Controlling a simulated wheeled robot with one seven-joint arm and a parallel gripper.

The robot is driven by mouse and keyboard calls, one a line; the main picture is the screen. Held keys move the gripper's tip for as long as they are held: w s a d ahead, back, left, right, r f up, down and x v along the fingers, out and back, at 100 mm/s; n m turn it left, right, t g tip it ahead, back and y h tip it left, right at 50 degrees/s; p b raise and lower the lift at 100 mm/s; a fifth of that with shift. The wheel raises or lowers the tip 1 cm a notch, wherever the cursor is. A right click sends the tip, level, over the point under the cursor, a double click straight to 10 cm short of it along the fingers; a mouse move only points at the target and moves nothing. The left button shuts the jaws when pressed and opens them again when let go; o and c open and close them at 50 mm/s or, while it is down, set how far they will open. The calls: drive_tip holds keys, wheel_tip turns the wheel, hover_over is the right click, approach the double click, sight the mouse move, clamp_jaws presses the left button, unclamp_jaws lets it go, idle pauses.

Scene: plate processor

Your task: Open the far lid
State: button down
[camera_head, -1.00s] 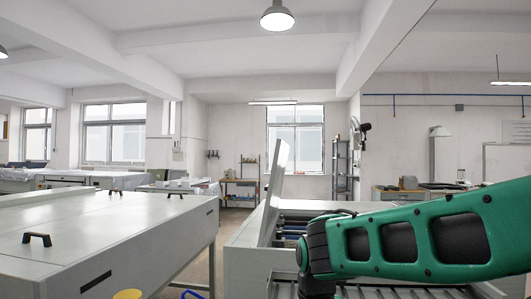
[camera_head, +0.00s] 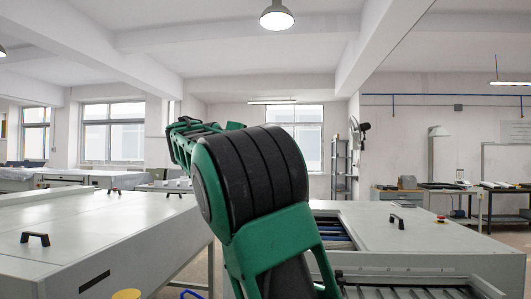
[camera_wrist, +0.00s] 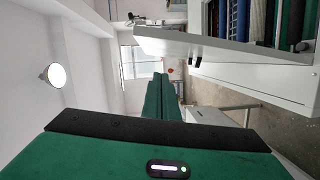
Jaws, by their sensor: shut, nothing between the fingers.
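The plate processor (camera_head: 455,250) stands at the right in the head view. Its top has an opening with blue and dark rollers (camera_head: 333,232). A flat cover with a black handle (camera_head: 397,221) lies closed right of the opening. In the wrist view, a pale lid panel (camera_wrist: 205,45) stands raised beside the open bay with rollers (camera_wrist: 262,22). My arm hides that raised panel in the head view. My gripper (camera_wrist: 164,80) is shut and empty in the wrist view, apart from the lid panel.
A long white machine (camera_head: 100,235) with handles fills the left, with a gap before the processor. A red button (camera_head: 440,218) sits on the processor's top. Benches (camera_head: 485,190) stand at the back right. In the wrist view, bare floor (camera_wrist: 285,125) shows below the processor.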

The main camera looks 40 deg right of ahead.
drive_tip(key=w+d, duration=0.1)
drive_tip(key=d, duration=0.9)
drive_tip(key=shift+w+d+r, duration=0.15)
drive_tip(key=shift+w+d, duration=0.1)
drive_tip(key=shift+w, duration=0.1)
drive_tip(key=shift+s, duration=0.1)
drive_tip(key=s+d+f+m, duration=0.1)
drive_tip(key=s+d, duration=0.3)
drive_tip(key=shift+s, duration=0.2)
idle(0.4)
drive_tip(key=shift+w+a, duration=0.1)
